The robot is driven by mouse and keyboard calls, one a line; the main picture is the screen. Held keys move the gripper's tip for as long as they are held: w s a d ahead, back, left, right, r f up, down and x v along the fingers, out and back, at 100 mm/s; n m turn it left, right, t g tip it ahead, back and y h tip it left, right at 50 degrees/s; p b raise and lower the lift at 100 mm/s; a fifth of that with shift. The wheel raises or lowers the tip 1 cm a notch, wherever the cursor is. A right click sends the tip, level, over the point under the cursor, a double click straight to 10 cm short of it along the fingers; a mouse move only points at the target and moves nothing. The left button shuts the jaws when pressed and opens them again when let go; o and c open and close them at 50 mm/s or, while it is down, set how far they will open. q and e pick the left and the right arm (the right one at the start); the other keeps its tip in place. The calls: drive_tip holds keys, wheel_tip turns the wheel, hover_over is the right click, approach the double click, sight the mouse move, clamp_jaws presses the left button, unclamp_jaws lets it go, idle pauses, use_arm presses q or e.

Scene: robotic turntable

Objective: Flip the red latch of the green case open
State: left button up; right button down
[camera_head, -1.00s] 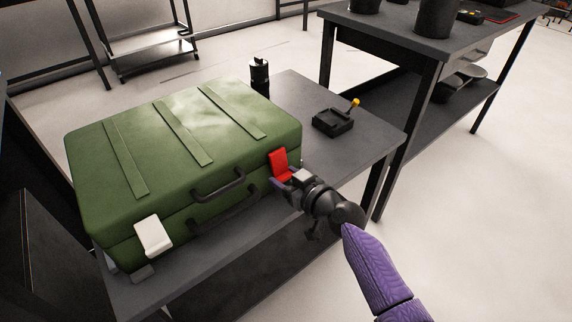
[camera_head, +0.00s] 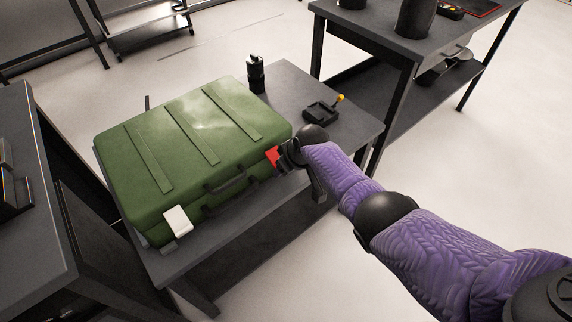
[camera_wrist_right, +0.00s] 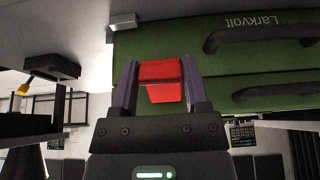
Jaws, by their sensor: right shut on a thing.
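The green case (camera_head: 190,150) lies on a dark table with its lid down. The red latch (camera_head: 273,156) is at the right end of its front side, partly hidden by my right gripper in the head view. My right gripper (camera_head: 280,155) is at this corner. In the right wrist view its two fingers (camera_wrist_right: 159,85) lie on either side of the red latch (camera_wrist_right: 160,72) and are shut on it. The green case (camera_wrist_right: 220,65) is right behind the latch there. A white latch (camera_head: 177,221) is at the left end of the front. My left gripper is not in view.
A black charger-like tray (camera_head: 320,112) with a yellow-tipped item (camera_head: 340,98) stands on the table right of the case. A black bottle (camera_head: 256,73) stands behind the case. A taller workbench (camera_head: 375,32) is at the back right.

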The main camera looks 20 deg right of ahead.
drive_tip(key=shift+r+g+h, duration=0.3)
drive_tip(key=shift+r+g, duration=0.1)
drive_tip(key=shift+g, duration=0.3)
drive_tip(key=shift+r, duration=0.15)
drive_tip(key=shift+r+g+b, duration=0.1)
drive_tip(key=shift+g+b, duration=0.2)
drive_tip(key=shift+g, duration=0.1)
drive_tip(key=shift+c, duration=0.4)
unclamp_jaws()
